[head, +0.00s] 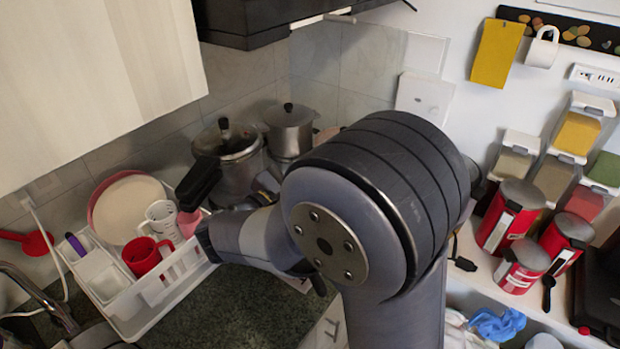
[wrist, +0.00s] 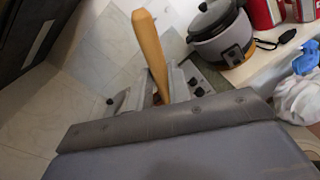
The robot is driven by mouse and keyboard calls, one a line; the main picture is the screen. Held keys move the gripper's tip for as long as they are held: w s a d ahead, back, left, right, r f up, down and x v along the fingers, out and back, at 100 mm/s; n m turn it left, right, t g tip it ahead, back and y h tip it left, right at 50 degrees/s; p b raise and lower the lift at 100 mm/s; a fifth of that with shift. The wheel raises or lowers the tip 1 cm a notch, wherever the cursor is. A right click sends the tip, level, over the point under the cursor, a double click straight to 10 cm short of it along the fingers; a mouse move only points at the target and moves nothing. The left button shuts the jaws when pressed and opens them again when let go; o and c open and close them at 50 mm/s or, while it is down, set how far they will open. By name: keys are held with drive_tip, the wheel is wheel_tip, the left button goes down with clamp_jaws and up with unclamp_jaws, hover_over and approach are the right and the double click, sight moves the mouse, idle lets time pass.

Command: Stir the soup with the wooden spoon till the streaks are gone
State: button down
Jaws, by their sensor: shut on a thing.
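The wooden spoon shows in the wrist view as a plain orange-brown handle (wrist: 149,45). My gripper (wrist: 160,92) is shut on this handle, which sticks out beyond the fingers. The spoon's bowl end cannot be made out. In the head view my arm covers the middle, and I cannot make out the fingers or the spoon there. The soup and its streaks are not visible in either view. Two lidded metal pots, a larger one (head: 240,167) and a smaller one (head: 289,135), stand at the back of the counter, behind my arm.
A white dish rack (head: 150,318) with a red mug (head: 143,257) stands left of my arm. Red canisters (head: 511,215) and spice dispensers (head: 577,133) are at the right. A rice cooker (wrist: 222,38) shows in the wrist view. Cabinets hang above.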

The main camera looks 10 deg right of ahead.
wheel_tip(320, 180, up, 5)
drive_tip(key=p, duration=0.3)
drive_tip(key=shift+f+p, duration=0.1)
drive_tip(key=shift+p, duration=0.2)
